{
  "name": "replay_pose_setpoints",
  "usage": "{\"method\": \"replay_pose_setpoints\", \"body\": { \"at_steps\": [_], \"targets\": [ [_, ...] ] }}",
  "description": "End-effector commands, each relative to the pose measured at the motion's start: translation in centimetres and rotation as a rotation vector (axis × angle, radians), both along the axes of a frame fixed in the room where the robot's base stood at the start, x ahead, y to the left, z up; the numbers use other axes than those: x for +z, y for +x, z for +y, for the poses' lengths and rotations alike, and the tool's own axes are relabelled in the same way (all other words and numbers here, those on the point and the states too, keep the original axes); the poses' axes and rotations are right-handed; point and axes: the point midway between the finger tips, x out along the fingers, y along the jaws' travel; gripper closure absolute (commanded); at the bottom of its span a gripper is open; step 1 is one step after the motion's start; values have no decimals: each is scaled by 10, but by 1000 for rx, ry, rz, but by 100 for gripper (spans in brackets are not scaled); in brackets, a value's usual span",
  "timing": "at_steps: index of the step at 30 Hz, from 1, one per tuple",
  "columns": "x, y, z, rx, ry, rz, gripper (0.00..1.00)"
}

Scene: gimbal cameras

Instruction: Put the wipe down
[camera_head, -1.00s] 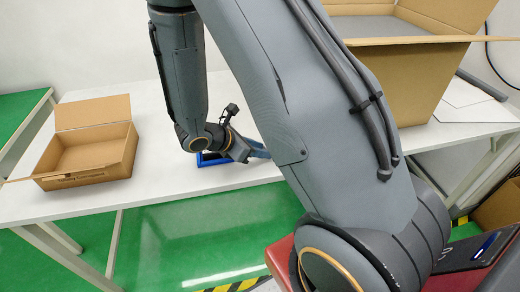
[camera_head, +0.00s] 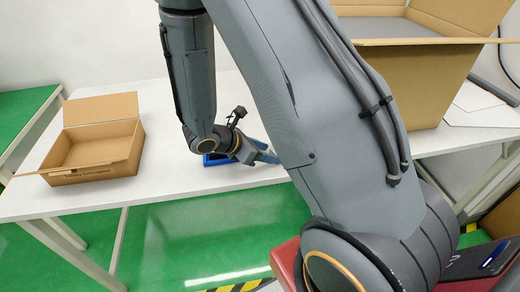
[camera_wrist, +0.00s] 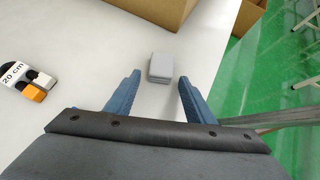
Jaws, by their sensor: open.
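A small grey block, probably the wipe (camera_wrist: 160,67), lies on the white table in the wrist view. It sits between and slightly beyond my two blue fingertips, with a gap to each. My gripper (camera_wrist: 160,82) is open and holds nothing. In the head view my gripper (camera_head: 264,154) is low over the table, partly behind my own arm. The wipe cannot be made out there.
An open cardboard box (camera_head: 95,173) stands at the table's left. A large carton (camera_head: 425,75) is at the right. A black, white and orange item (camera_wrist: 27,80) marked "20 cm" lies left in the wrist view. The table edge is near.

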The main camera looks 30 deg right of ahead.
Motion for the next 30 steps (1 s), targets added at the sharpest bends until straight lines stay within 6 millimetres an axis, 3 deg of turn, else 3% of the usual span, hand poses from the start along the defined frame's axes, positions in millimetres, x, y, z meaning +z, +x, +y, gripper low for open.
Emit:
{"method": "replay_pose_setpoints", "body": {
  "at_steps": [5, 15, 21, 26, 30],
  "targets": [
    [16, 0, 3, 0, 0, -4, 51],
    [60, -4, 58, 3, 2, -5, 51],
    [80, -8, 81, 2, 0, -3, 51],
    [88, -10, 89, -7, 5, -4, 51],
    [86, -32, 83, -159, 104, -50, 51]
  ]
}}
